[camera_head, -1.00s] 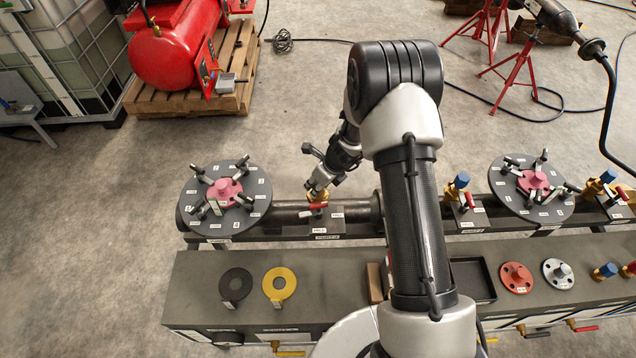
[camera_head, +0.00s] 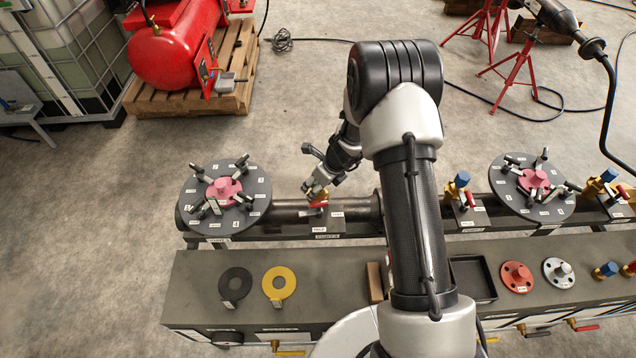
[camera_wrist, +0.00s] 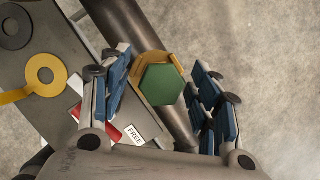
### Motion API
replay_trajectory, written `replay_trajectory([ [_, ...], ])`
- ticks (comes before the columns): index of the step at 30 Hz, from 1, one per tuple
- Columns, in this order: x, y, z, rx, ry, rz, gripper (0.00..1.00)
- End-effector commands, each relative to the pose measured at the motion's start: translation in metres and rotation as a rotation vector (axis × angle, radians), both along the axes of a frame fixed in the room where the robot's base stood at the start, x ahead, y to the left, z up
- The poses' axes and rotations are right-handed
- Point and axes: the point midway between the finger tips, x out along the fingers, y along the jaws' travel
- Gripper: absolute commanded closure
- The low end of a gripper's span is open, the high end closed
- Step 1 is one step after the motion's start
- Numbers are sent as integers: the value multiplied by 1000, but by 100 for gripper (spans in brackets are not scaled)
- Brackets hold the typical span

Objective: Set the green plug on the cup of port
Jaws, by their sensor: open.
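The green plug (camera_wrist: 162,84) shows in the wrist view as a green hexagonal top. It lies over a brass-coloured hexagonal cup (camera_wrist: 150,60), slightly offset from it in this view. I cannot tell how deep it sits. My gripper (camera_wrist: 164,95) is open, with blue-padded fingers on both sides of the plug and gaps beside it. In the head view my gripper (camera_head: 312,185) is at the brass fitting (camera_head: 319,195) on the dark pipe. The green plug is hidden there by my gripper.
A red lever (camera_wrist: 109,132) and a white "FREE" label (camera_wrist: 134,133) lie close to my left finger. Black (camera_head: 235,285) and yellow (camera_head: 279,284) rings lie on the bench. A disc with clamps (camera_head: 255,187) stands left of the fitting. Blue-topped valves (camera_head: 460,182) stand to the right.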

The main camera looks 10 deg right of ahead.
Motion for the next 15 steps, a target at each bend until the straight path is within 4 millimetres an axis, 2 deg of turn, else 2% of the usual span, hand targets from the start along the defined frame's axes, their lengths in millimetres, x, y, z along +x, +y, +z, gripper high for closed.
replay_trajectory([
  [5,-3,-3,12,-1,-3,0,43],
  [15,-25,-18,77,0,-5,0,43],
])
